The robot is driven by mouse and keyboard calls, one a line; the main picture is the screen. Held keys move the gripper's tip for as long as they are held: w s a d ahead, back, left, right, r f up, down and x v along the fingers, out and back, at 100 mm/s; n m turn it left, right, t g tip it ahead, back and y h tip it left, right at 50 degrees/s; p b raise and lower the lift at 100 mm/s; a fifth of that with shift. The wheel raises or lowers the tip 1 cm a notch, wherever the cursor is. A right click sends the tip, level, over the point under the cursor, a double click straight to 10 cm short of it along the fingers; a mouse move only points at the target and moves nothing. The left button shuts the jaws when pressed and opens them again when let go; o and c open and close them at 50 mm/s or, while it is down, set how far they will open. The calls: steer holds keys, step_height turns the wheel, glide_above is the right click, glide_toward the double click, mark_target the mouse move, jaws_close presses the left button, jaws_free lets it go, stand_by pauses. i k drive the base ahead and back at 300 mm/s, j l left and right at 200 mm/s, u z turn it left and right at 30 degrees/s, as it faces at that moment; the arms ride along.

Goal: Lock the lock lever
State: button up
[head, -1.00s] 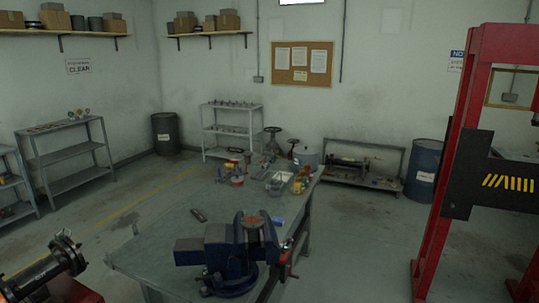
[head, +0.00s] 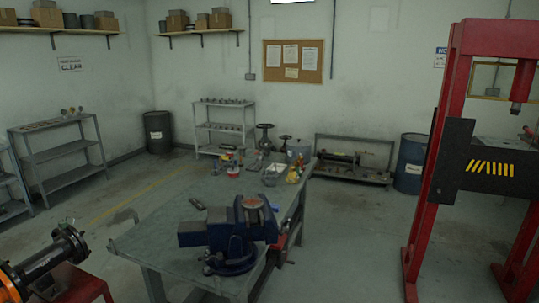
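I cannot pick out the lock lever in the head view. A blue vise (head: 232,235) stands on the near end of the grey workbench (head: 160,238). A round reddish-brown part (head: 252,202) shows at the top of the vise, too small to tell what it is. A dark flanged pipe piece (head: 42,262) with an orange part (head: 10,283) lies on a red stand (head: 88,284) at the lower left, cut by the picture edge. My gripper is not in view.
A tall red press (head: 435,150) stands at the right. Small parts and bottles crowd the bench's far end. Shelves (head: 70,158) and drums (head: 158,132) line the walls. Floor is open between bench and press, and left of the bench.

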mark_target(220, 255)
steer(key=i+j, duration=0.25)
steer(key=j, duration=0.15)
steer(key=i+j, duration=0.25)
steer(key=j, duration=0.15)
steer(key=i+j, duration=0.25)
steer(key=j, duration=0.15)
